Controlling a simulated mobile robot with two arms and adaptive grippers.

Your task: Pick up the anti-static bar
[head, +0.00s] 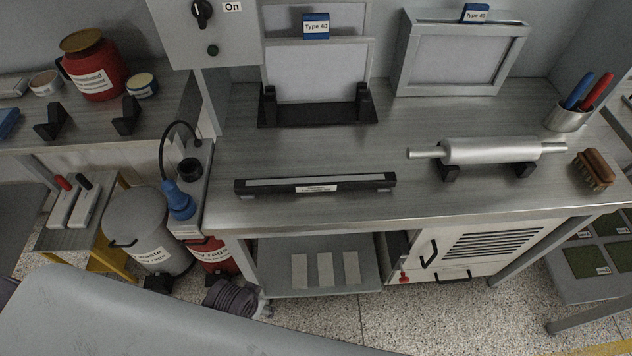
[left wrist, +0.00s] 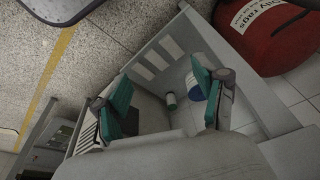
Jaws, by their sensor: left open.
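The anti-static bar, a long slim black bar with a light strip and a white label (head: 315,184), lies flat near the front edge of the workbench in the head view. It is roughly parallel to that edge, and nothing touches it from above. My left gripper (left wrist: 160,72) shows in the left wrist view with its two teal-padded fingers spread apart and nothing between them. The bar cannot be made out in that view. The left gripper's fingers do not show in the head view, so their distance from the bar cannot be told. My right gripper is in neither view.
On the workbench (head: 300,217), a metal roller (head: 490,151) rests on black supports right of the bar. A brush (head: 594,170) and pen cup (head: 568,118) are farther right. Framed screens (head: 318,75) stand behind. A blue-handled tool (head: 180,203) is left. Bench space around the bar is clear.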

